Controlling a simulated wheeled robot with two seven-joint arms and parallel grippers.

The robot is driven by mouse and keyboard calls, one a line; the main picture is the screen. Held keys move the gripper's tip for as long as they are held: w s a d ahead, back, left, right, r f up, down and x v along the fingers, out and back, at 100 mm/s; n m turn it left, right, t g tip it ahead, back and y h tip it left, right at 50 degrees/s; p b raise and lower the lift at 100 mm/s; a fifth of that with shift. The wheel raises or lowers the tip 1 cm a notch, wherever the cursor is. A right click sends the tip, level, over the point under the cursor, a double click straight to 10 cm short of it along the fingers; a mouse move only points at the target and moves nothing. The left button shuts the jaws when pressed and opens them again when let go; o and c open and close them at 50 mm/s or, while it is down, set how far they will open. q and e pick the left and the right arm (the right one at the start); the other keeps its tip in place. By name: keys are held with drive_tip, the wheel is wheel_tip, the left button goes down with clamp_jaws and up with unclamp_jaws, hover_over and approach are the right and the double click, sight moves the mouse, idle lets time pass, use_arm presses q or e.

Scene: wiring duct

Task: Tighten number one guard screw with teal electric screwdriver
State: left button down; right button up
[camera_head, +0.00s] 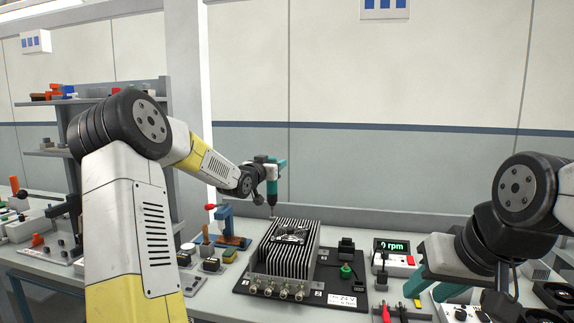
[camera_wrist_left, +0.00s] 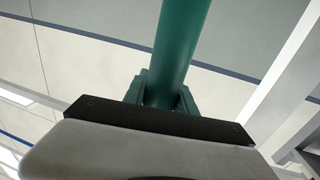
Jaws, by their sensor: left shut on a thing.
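The teal electric screwdriver (camera_head: 271,184) hangs upright, bit down, above the back left of the finned unit (camera_head: 283,262). My left gripper (camera_head: 270,168) is shut around its body. In the left wrist view the teal body (camera_wrist_left: 180,45) runs up from between the teal fingers (camera_wrist_left: 161,92). The bit tip appears near the unit's back left top edge; I cannot tell whether it touches anything. A dark guard (camera_head: 291,234) sits on top of the unit. Its screws and number marks are too small to make out. My right gripper (camera_head: 430,287) is at the right, seemingly open and empty.
The unit stands on a black board (camera_head: 325,283) with round connectors in front. A display (camera_head: 391,246) reads 0 rpm. A blue fixture with a red knob (camera_head: 226,228) stands left of the unit. A shelf rises at left.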

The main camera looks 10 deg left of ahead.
use_arm(q)
drive_tip(key=shift+s, duration=0.1)
drive_tip(key=shift+f, duration=3.6)
idle(1.3)
wheel_tip(320, 180, up, 6)
drive_tip(key=shift+r, duration=0.15)
idle(0.6)
drive_tip(key=shift+s, duration=0.1)
idle(0.4)
